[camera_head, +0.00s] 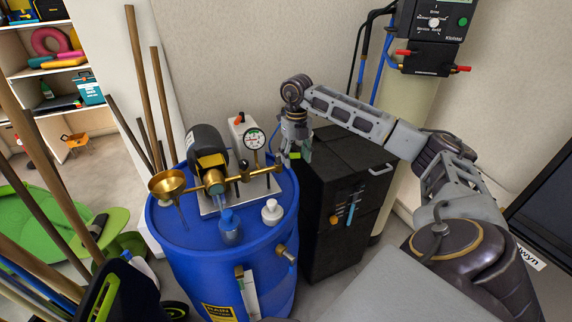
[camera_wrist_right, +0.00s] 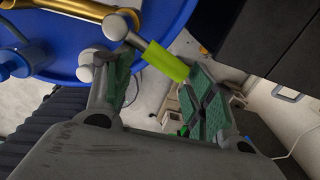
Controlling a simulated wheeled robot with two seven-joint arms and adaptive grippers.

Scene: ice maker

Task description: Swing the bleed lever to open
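The bleed lever has a lime-green grip (camera_wrist_right: 165,62) on a grey stem, at the end of the brass pipe in the right wrist view. In the head view a small bit of its green grip (camera_head: 294,155) shows at the right end of the brass pipework on the blue barrel (camera_head: 180,255). My right gripper (camera_head: 292,150) is at that end of the pipe. In the right wrist view its two green-padded fingers (camera_wrist_right: 158,100) are spread apart, with the lever's grip in view between them. Contact cannot be told. My left gripper is not in view.
A pump with a pressure gauge (camera_head: 254,139) and a brass funnel (camera_head: 168,184) sit on the barrel. A blue bottle (camera_head: 229,228) and a white bottle (camera_head: 272,212) stand there too. A black cabinet (camera_head: 320,190) stands close on the right. Poles lean at the left.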

